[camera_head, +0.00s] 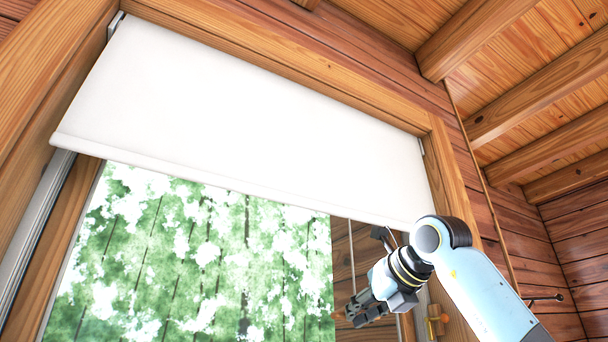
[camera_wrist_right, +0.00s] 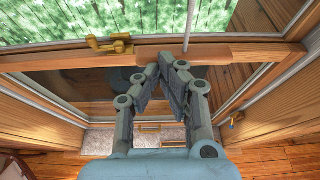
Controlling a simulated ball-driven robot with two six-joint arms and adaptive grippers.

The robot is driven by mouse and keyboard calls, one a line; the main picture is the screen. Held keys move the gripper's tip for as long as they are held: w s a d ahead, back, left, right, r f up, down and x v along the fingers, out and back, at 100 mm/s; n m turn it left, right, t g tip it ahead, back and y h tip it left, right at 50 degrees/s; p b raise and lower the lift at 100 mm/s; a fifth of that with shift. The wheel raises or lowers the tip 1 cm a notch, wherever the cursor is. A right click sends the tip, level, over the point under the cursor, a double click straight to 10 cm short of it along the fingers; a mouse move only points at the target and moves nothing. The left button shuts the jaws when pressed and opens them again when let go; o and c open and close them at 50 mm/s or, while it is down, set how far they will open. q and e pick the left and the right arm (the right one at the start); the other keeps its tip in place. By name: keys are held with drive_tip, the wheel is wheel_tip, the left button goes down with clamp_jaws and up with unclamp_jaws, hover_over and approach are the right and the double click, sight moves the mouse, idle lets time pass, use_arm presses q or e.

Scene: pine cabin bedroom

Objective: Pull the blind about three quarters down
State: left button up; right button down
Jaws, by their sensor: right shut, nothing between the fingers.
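The white blind (camera_head: 240,105) hangs from the top of the window frame and covers its upper part. Its straight bottom bar (camera_head: 200,178) slants across the head view, above the bright trees. A thin pale cord or rod (camera_head: 352,262) hangs below the blind near its right end. My right gripper (camera_head: 345,312) is below the bottom bar, apart from the blind, near the thin cord. In the right wrist view my right gripper (camera_wrist_right: 166,62) has its fingertips together with nothing between them. A thin pale line (camera_wrist_right: 190,25) runs down behind the fingertips. My left gripper is out of view.
The wooden window frame (camera_head: 440,165) borders the blind on the right. A brass latch (camera_wrist_right: 108,45) sits on a wooden rail (camera_wrist_right: 230,52) just beyond the fingers. Ceiling beams (camera_head: 540,85) are at upper right. The window area left of my gripper is free.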

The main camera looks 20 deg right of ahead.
drive_tip(key=shift+f+b, duration=1.2)
drive_tip(key=shift+f, duration=0.9)
wheel_tip(320, 180, down, 13)
drive_tip(key=b, duration=1)
drive_tip(key=shift+f, duration=0.1)
wheel_tip(320, 180, down, 13)
drive_tip(key=b, duration=1)
drive_tip(key=shift+f, duration=0.15)
